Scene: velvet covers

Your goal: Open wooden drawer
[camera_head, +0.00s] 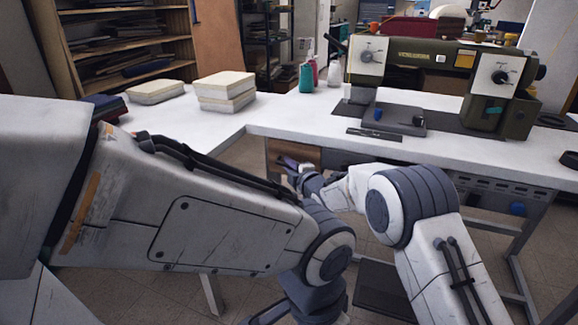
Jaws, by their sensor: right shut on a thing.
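The wooden drawer (308,154) is under the white worktable, below its front edge and left of the sewing machine. Its brown front shows in part, and my right gripper covers some of it. My right gripper (288,163) is at the left part of the drawer front, shut on what seems to be the drawer's handle. The handle itself is hidden by the fingers. How far the drawer stands out is hard to tell. My left arm crosses the foreground from the left, and its gripper is not seen.
A green sewing machine (430,55) stands on the white table (300,118). Bottles (306,77) stand left of it. Stacked pale blocks (225,90) lie on the left table. A metal control panel (500,188) hangs under the tabletop at right. My two arms are close together.

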